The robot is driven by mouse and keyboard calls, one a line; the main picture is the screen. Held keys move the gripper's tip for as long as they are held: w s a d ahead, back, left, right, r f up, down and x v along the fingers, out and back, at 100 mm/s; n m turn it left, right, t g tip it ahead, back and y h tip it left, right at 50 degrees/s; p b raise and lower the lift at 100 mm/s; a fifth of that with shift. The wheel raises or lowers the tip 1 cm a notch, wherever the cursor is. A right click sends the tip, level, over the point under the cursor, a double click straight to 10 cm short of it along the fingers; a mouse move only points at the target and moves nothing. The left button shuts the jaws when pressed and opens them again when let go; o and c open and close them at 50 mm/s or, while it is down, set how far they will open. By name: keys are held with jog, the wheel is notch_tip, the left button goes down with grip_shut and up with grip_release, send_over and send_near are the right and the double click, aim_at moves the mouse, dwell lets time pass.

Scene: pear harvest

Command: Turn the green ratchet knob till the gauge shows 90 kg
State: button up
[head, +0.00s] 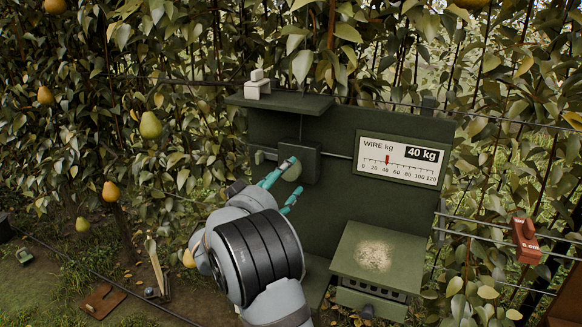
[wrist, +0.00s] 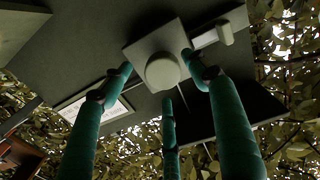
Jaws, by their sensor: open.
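The gauge (head: 400,160) on the green panel is labelled "WIRE kg". Its red pointer stands at 40 and its display reads 40 kg. The round pale green knob (head: 294,171) sits on a dark square box left of the gauge, partly hidden by a finger. The knob also shows in the wrist view (wrist: 163,71), near the middle. My gripper (head: 292,179) has teal fingers, spread open in front of the knob. In the wrist view the fingertips (wrist: 160,75) stand around the knob; I cannot tell whether any touches it.
A shelf (head: 280,103) with a small pale block (head: 257,84) juts out above the knob. A sloped green stand (head: 378,250) is below the gauge. Pear foliage surrounds the panel.

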aim_at(288, 175)
jog(key=shift+p+x, duration=0.5)
jog(key=shift+x, duration=1.55)
jog(key=shift+a+f, duration=0.1)
jog(key=shift+a, duration=0.1)
jog(key=shift+c, duration=0.3)
jog(key=c, duration=1.1)
